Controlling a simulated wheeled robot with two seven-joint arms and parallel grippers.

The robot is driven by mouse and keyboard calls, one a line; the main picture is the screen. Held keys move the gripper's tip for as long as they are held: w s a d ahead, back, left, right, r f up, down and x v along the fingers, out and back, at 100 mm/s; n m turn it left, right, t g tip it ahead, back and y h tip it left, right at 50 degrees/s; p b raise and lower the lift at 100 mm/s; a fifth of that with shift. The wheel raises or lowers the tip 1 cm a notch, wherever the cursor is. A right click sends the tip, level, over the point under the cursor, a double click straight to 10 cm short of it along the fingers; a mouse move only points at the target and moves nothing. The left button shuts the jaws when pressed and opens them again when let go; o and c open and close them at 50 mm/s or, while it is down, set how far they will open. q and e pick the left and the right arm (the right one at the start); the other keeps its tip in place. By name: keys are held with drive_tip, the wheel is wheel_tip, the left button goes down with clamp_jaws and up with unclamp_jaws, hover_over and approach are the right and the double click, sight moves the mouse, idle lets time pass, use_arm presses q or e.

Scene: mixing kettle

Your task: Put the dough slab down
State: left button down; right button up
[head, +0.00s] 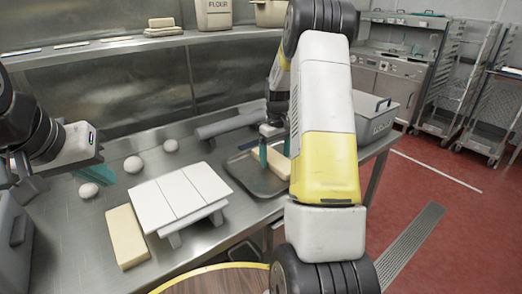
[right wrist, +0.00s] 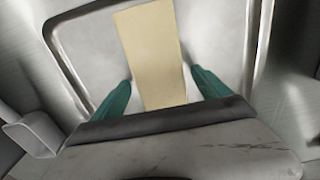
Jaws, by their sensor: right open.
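A pale dough slab (head: 271,160) lies on a dark metal tray (head: 238,172) on the steel table, partly hidden by my right arm. My right gripper (head: 268,153) is over the tray. In the right wrist view the slab (right wrist: 150,45) lies on the tray (right wrist: 92,60), between the open teal fingers of my right gripper (right wrist: 160,90). A gap shows beside each finger, so neither seems to touch it. A second pale slab (head: 127,238) lies on the table at the front left. My left gripper (head: 95,173) hangs over the left side of the table; its finger gap is unclear.
A white slatted board (head: 178,196) on feet stands between the second slab and the tray. White round balls (head: 133,164) lie behind it. A grey roller (head: 228,124) lies at the back. A grey flour bin (head: 375,118) stands right of my arm.

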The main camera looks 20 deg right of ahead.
sight(275, 158)
wheel_tip(275, 158, up, 12)
drive_tip(key=f, duration=0.1)
drive_tip(key=s+a+r+t, duration=0.2)
drive_tip(key=s+a+r, duration=0.35)
drive_tip(key=r, duration=0.25)
drive_tip(key=s+a+r+m+t+y, duration=0.1)
drive_tip(key=s+a, duration=0.4)
drive_tip(key=s, duration=0.6)
drive_tip(key=s+a+r+m+t+y, duration=0.1)
drive_tip(key=s+a, duration=0.4)
drive_tip(key=s, duration=0.7)
drive_tip(key=shift+r+m+t, duration=0.6)
drive_tip(key=shift+r+t, duration=0.15)
drive_tip(key=shift+t, duration=0.35)
